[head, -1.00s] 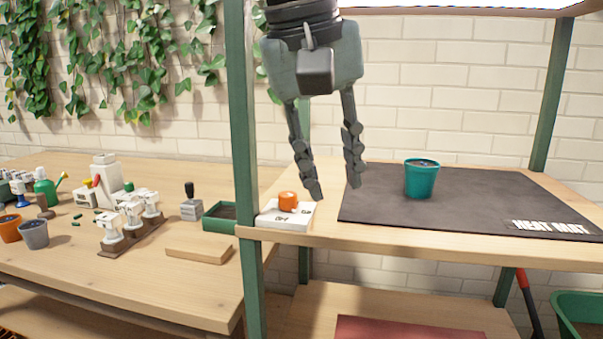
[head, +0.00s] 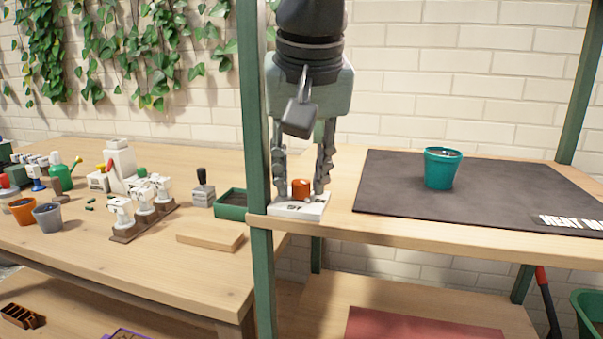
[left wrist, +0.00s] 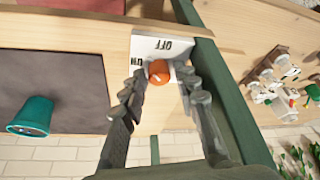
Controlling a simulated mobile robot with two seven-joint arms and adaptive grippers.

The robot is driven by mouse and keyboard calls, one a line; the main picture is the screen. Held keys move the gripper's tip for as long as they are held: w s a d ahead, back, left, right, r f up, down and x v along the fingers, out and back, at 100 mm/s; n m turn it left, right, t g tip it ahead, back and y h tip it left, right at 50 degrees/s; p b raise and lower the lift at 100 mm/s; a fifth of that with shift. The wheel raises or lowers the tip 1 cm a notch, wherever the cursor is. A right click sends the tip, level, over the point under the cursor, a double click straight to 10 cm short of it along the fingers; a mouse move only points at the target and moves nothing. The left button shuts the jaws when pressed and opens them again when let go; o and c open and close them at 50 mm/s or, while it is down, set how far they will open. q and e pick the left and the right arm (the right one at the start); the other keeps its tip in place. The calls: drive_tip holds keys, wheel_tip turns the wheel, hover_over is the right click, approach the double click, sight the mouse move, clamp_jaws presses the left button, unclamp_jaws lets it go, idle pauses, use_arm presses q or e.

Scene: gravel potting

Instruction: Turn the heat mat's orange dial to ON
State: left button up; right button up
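The orange dial (head: 301,189) sits on a white control box (head: 298,207) at the front left of the shelf. In the left wrist view the dial (left wrist: 159,72) has a light pointer mark, and the box (left wrist: 150,48) bears the words OFF and ON. My left gripper (head: 301,190) points down over the box, its two fingers on either side of the dial. The fingers are open; I cannot tell whether either touches the dial. The dark heat mat (head: 480,195) lies to the right of the box. My right gripper is not in view.
A green shelf post (head: 258,160) stands just left of the box. A teal pot (head: 441,168) stands on the mat. A green tray (head: 231,212) and a wooden block (head: 210,241) are on the bench to the left.

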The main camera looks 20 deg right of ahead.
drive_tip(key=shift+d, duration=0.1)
use_arm(q)
drive_tip(key=shift+c, duration=0.8)
clamp_jaws()
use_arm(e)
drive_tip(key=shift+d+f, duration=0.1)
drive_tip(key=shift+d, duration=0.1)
